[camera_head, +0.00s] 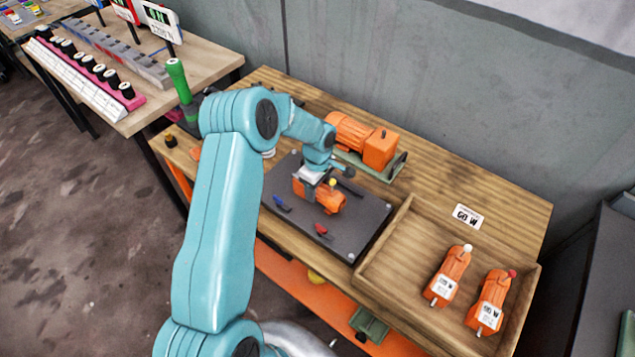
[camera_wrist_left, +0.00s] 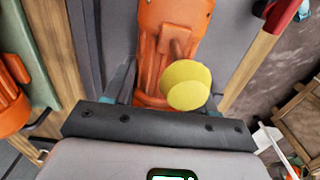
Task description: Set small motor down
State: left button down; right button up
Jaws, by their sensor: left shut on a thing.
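My left gripper (camera_head: 316,184) reaches down over a dark grey plate (camera_head: 348,238) on the wooden workbench. It is shut on a small orange motor (camera_head: 328,200) with a yellow knob. In the left wrist view the motor (camera_wrist_left: 152,62) sits between the fingers, and its yellow knob (camera_wrist_left: 187,84) faces the camera. My right gripper is not in view.
A wooden tray (camera_head: 402,222) at the right holds two orange motors, one with a white knob (camera_head: 448,276) and one with a red knob (camera_head: 491,302). A larger orange motor (camera_head: 362,137) on a green base stands behind the plate. A green-handled tool (camera_head: 179,80) stands at the left.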

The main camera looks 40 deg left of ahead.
pick_arm(q)
jog(key=shift+c, duration=1.7)
grip_release()
jog(key=shift+w+f, duration=0.1)
jog(key=shift+f, duration=0.05)
jog(key=shift+r, duration=0.2)
jog(key=shift+r, duration=0.1)
notch_tip(320, 180, up, 12)
jog(key=b, duration=0.3)
jog(key=shift+f, duration=0.2)
